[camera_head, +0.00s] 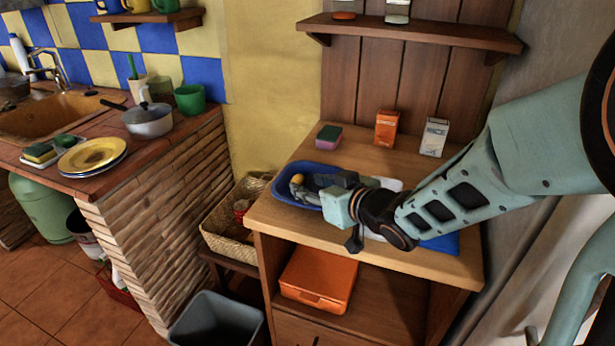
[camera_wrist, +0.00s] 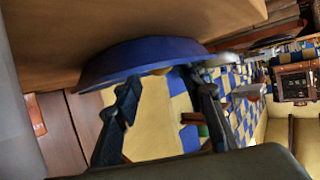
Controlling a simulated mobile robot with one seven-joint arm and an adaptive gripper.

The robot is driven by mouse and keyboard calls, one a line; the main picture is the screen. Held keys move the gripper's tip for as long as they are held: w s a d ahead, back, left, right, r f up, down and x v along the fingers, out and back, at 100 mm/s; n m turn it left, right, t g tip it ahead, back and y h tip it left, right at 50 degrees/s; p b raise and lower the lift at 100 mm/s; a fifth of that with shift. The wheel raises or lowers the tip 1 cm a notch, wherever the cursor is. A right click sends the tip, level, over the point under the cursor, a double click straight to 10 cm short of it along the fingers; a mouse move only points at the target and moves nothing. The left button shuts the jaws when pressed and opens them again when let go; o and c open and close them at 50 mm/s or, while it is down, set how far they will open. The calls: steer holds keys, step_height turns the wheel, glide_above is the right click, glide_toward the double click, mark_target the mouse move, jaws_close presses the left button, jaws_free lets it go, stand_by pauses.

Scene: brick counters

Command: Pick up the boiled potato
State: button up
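A small yellowish-tan roundish thing, apparently the boiled potato (camera_head: 297,179), shows at the left part of a blue oval tray (camera_head: 281,195) on the wooden cabinet top. My gripper (camera_head: 306,187) reaches in from the right, low over the tray, with its fingers pointing left close to the potato. In the wrist view my gripper's two dark fingers (camera_wrist: 166,88) stand wide apart, with the blue tray (camera_wrist: 140,58) beyond the tips. A thin tan patch shows at the tray's edge between the fingers; I cannot tell if it is the potato. No contact is visible.
A green and pink sponge (camera_head: 328,136), an orange box (camera_head: 387,128) and a white box (camera_head: 434,137) stand behind the tray. A shelf (camera_head: 410,30) hangs above. A wicker basket (camera_head: 228,232) sits left of the cabinet. A brick counter (camera_head: 160,210) stands farther left.

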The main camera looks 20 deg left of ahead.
mark_target(302, 181)
steer(key=x, duration=0.4)
steer(key=shift+f+b, duration=0.1)
steer(key=shift+b, duration=0.3)
steer(key=shift+c, duration=0.5)
steer(key=c, duration=0.8)
steer(key=shift+o, duration=0.2)
